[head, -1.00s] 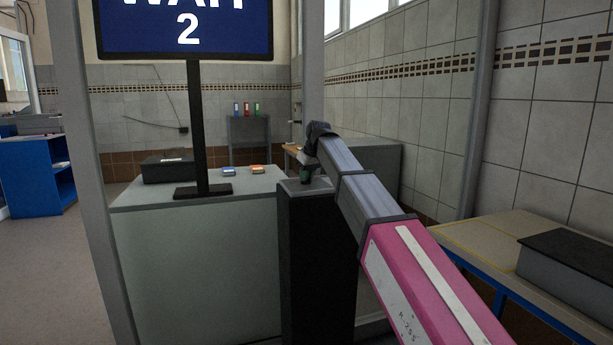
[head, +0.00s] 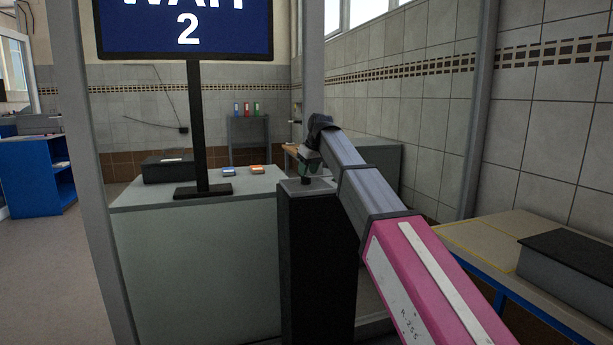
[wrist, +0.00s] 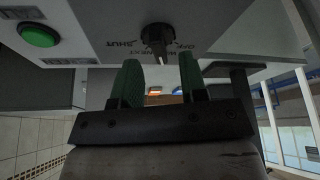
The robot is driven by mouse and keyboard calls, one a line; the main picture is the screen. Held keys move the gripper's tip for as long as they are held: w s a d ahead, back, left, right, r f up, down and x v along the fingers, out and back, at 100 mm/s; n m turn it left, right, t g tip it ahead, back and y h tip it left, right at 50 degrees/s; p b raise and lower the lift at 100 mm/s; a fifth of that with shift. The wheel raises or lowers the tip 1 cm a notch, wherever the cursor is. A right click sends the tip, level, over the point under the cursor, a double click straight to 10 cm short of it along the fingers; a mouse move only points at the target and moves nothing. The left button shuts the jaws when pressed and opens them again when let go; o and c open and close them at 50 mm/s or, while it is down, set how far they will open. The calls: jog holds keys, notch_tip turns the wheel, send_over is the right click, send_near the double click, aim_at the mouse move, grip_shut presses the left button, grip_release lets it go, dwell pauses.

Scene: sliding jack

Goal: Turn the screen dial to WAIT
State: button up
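The screen (head: 187,25) stands on a black post and shows white letters on blue, cut off at the top, that look like WAIT, with a 2 below. The dial (wrist: 157,38) is a dark knob on a pale panel (wrist: 98,18) in the wrist view, with small lettering around it that I cannot read clearly. My gripper (wrist: 160,72) has two green fingers apart with nothing between them. The dial lies beyond the fingertips, apart from them. In the head view my gripper (head: 309,162) is just above the top of a dark pedestal (head: 317,260), where a small dark knob shows.
A green button (wrist: 39,35) sits on the same panel. A grey counter (head: 200,265) with a black box (head: 168,169) and small blue and orange items stands left of the pedestal.

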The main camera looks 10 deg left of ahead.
jog(key=v, duration=0.8)
